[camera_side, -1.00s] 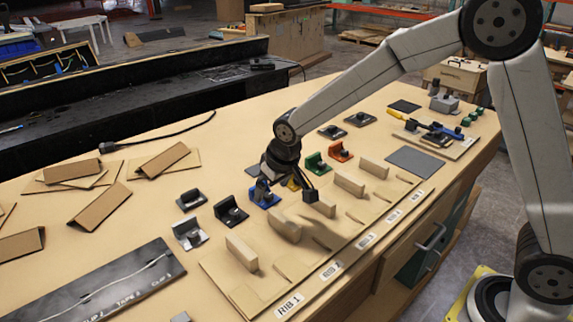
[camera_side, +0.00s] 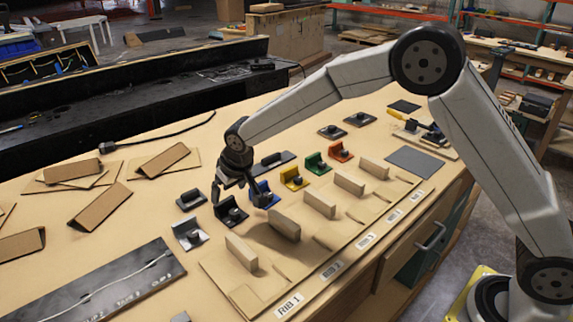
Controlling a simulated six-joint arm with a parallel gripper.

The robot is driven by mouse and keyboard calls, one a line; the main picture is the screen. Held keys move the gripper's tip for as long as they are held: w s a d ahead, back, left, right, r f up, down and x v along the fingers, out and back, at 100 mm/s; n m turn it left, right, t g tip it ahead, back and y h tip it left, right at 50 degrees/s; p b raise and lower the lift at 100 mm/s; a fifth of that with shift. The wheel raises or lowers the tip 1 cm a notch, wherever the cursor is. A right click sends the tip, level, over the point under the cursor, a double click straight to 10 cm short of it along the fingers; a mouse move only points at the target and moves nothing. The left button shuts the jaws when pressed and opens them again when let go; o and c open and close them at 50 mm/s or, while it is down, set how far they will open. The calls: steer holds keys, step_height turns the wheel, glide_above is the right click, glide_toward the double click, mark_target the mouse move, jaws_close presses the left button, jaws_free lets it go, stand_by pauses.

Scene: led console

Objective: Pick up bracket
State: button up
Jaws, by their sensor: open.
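A row of angle brackets stands on the wooden bench: silver (camera_side: 189,235), black (camera_side: 232,214), blue (camera_side: 267,194), yellow (camera_side: 294,178), green (camera_side: 317,163) and orange (camera_side: 341,151). My gripper (camera_side: 238,197) points down, open, just above the black bracket. One finger is at the left of this bracket and the other is at its right, close to the blue bracket and partly in front of it. Whether either finger touches a bracket cannot be told. The frames do not show which bracket the task means.
Upright wooden ribs (camera_side: 241,252) stand on a labelled board (camera_side: 222,277) in front of the brackets. A dark flat plate (camera_side: 273,160) lies behind my gripper. Brown angled pieces (camera_side: 100,206) lie at the left. A grey pad (camera_side: 412,162) lies at the right.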

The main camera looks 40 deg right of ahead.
mark_target(225, 201)
steer(key=shift+w+f, duration=0.2)
steer(key=shift+f, duration=0.15)
steer(key=shift+x, duration=2.55)
steer(key=shift+a, duration=0.1)
steer(key=c, duration=1.1)
steer(key=shift+o, duration=0.2)
steer(key=shift+w+r, duration=0.1)
steer(key=shift+r, duration=0.05)
